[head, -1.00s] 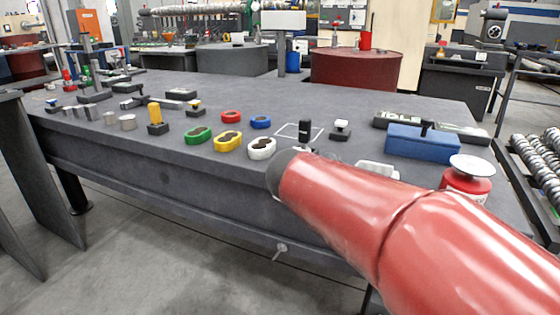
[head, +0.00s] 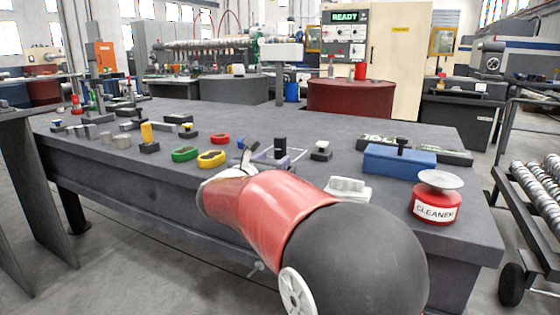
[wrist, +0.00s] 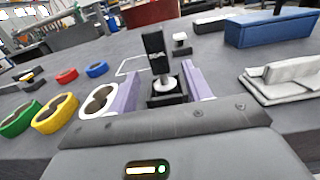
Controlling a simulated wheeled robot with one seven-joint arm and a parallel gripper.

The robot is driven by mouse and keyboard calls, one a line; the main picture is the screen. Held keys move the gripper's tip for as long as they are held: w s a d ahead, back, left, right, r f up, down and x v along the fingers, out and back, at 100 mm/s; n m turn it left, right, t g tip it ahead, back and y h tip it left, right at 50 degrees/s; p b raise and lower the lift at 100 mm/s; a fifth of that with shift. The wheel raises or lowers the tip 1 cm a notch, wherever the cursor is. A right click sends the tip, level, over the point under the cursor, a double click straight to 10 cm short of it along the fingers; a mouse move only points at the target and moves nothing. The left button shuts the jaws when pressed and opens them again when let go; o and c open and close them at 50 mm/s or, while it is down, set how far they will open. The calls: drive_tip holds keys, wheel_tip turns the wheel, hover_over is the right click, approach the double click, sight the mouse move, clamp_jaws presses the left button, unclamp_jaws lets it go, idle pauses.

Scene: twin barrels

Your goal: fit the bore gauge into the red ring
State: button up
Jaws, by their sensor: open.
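The black-handled gauge (wrist: 156,57) stands upright in a square black holder (wrist: 167,98), with a pale collar below its handle; it also shows in the head view (head: 280,146). I take it to be the bore gauge. My gripper (wrist: 160,82) is open, its two lavender fingers on either side of the gauge and holder; I cannot tell whether either touches. In the head view my arm hides most of the gripper. The red ring (head: 219,139) lies flat on the bench, left of the gauge, behind the yellow ring; it also shows in the wrist view (wrist: 66,76).
Blue (wrist: 97,70), white (wrist: 98,101), yellow (wrist: 55,114) and green (wrist: 19,119) rings lie left of my gripper. A yellow-handled piece (head: 147,133) stands farther left. A blue box (head: 399,160), folded cloth (head: 348,188) and red cleaner tin (head: 435,203) are to the right.

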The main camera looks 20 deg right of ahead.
sight(283, 150)
drive_tip(key=x, duration=0.6)
drive_tip(key=shift+w+d+r, duration=0.15)
drive_tip(key=shift+w+d, duration=0.1)
drive_tip(key=shift+d, duration=0.1)
clamp_jaws()
